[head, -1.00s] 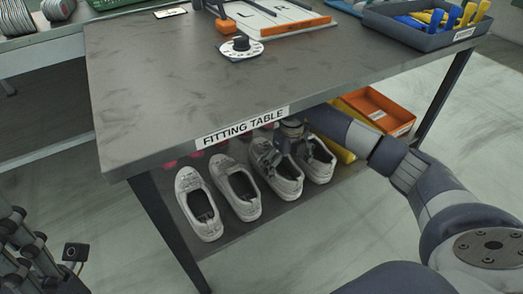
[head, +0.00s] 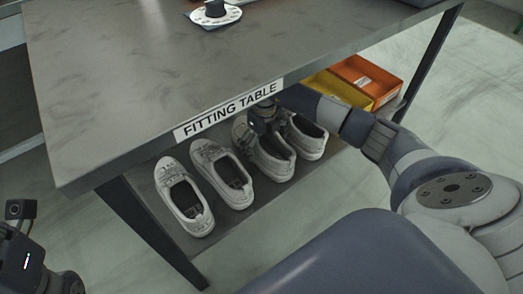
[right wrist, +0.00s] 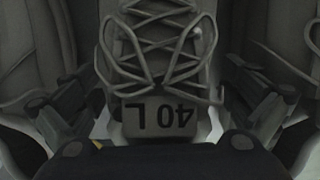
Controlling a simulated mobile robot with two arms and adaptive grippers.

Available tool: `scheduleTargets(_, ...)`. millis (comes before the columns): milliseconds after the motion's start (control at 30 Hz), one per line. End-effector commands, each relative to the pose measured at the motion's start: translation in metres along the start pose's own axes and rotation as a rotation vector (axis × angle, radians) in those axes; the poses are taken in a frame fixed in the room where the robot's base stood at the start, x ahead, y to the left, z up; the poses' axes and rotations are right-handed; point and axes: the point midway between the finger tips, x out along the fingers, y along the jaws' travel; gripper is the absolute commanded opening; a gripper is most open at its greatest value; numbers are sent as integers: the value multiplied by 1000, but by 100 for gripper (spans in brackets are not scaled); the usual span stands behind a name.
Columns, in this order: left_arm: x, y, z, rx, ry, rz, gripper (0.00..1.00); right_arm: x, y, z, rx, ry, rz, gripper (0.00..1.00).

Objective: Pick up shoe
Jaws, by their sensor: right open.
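Several pale grey lace-up shoes stand in a row on the shelf under the fitting table (head: 125,75). The leftmost shoe (head: 182,199) and the one beside it (head: 222,174) are clear of my arm. My right gripper (head: 264,122) is at the laced front of the third shoe (head: 270,163), partly hiding it. The right end shoe (head: 307,138) is close beside the gripper. In the right wrist view, the open fingers (right wrist: 158,85) are on either side of a laced shoe tongue (right wrist: 160,40) marked 40 L, which shows upside down.
The tabletop and its front edge overhang the shelf just above my right gripper. A white disc with a dark knob (head: 215,12) is on the tabletop. Floor is open in front.

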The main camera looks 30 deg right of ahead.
Motion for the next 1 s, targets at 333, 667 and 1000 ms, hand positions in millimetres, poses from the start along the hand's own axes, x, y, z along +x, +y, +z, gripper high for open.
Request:
scheduleTargets(333, 3, 0, 0, 2, 14, 6, 40, 9, 0, 0, 0, 0, 0, 100)
scheduleTargets(667, 3, 1, 0, 2, 14, 6, 40, 9, 0, 0, 0, 1, 0, 44)
scheduleTargets(1000, 5, 1, 0, 1, 15, 6, 40, 6, 0, 0, 0, 0, 0, 43)
